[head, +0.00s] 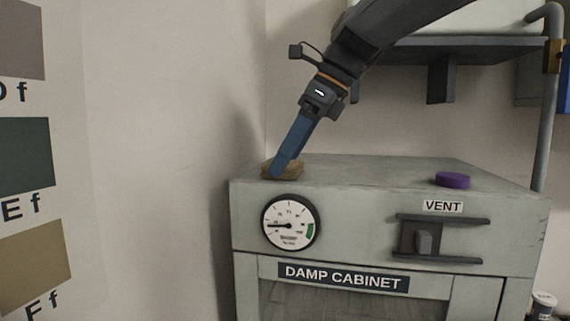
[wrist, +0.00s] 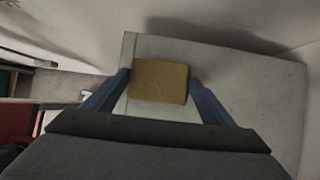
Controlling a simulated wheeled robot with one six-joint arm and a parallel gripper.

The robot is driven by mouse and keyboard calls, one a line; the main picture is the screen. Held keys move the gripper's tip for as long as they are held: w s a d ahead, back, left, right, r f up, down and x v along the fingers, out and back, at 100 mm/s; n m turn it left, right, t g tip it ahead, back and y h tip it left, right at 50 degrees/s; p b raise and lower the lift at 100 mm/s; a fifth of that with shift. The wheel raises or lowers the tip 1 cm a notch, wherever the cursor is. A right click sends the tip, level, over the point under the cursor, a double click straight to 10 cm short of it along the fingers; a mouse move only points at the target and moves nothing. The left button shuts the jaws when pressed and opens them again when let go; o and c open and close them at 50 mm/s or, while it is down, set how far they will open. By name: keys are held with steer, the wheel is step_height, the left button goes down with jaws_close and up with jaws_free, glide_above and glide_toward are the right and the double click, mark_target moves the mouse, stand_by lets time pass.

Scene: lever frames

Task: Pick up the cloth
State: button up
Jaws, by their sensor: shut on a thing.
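The cloth (head: 293,171) is a small tan-brown folded pad at the left end of the damp cabinet's top. In the wrist view the cloth (wrist: 160,81) shows as a brown rectangle between the two blue fingers. My gripper (head: 277,173) reaches down onto it from the upper right, and its fingers (wrist: 160,84) are shut on the cloth's two sides. In the head view a finger hides part of the cloth. The cloth is at the cabinet top; I cannot tell whether it is clear of the surface.
The damp cabinet (head: 360,174) has a gauge (head: 290,223), a vent slider (head: 424,240) and a purple disc (head: 453,180) on its top at the right. A shelf (head: 470,47) and a pipe (head: 544,120) are behind. A wall stands close at the left.

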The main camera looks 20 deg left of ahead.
mark_target(289, 163)
steer(key=shift+r, duration=0.15)
step_height(289, 163, up, 10)
steer(key=b, duration=0.1)
stand_by(0.3)
